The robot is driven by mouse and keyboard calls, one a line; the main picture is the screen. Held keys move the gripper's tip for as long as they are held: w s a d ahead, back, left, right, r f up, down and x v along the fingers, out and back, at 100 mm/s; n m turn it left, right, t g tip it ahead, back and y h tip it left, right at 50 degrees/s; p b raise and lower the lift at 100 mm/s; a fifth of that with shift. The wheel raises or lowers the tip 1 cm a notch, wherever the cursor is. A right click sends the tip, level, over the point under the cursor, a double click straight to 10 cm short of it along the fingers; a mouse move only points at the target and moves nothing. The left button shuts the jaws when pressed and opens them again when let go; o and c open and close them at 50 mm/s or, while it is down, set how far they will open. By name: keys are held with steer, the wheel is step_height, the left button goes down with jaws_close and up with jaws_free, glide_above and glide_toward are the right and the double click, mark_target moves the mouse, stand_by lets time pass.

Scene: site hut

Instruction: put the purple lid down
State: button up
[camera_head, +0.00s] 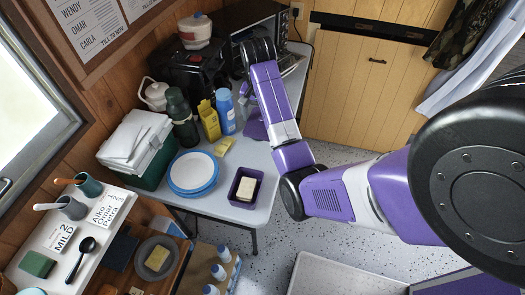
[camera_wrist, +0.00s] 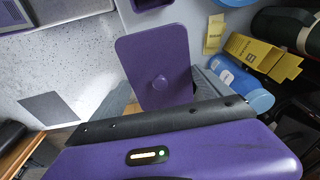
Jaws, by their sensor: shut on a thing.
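The purple lid (camera_wrist: 150,55) is a flat rounded rectangle with a small round knob. In the head view the lid (camera_head: 254,129) shows partly beside my arm, above the back right of the table. I cannot tell whether it touches the tabletop. An open purple box (camera_head: 234,193) with a pale block (camera_head: 246,189) inside stands near the table's front right.
A blue bottle (camera_head: 225,112), yellow carton (camera_head: 208,120) and dark green flask (camera_head: 181,117) stand left of the lid. Blue-rimmed plates (camera_head: 192,191) and a yellow packet (camera_head: 223,147) lie on the table (camera_head: 262,165). A microwave (camera_head: 283,65) stands behind. Bare tabletop shows between lid and box.

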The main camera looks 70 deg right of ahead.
mark_target(261, 125)
step_height(261, 125, down, 6)
steer(key=b, duration=0.6)
step_height(261, 125, down, 9)
steer(key=shift+f+p, duration=0.1)
steer(key=shift+p, duration=0.2)
steer(key=shift+f, duration=2.35)
steer(key=shift+f, duration=0.15)
steer(key=o, duration=1.1)
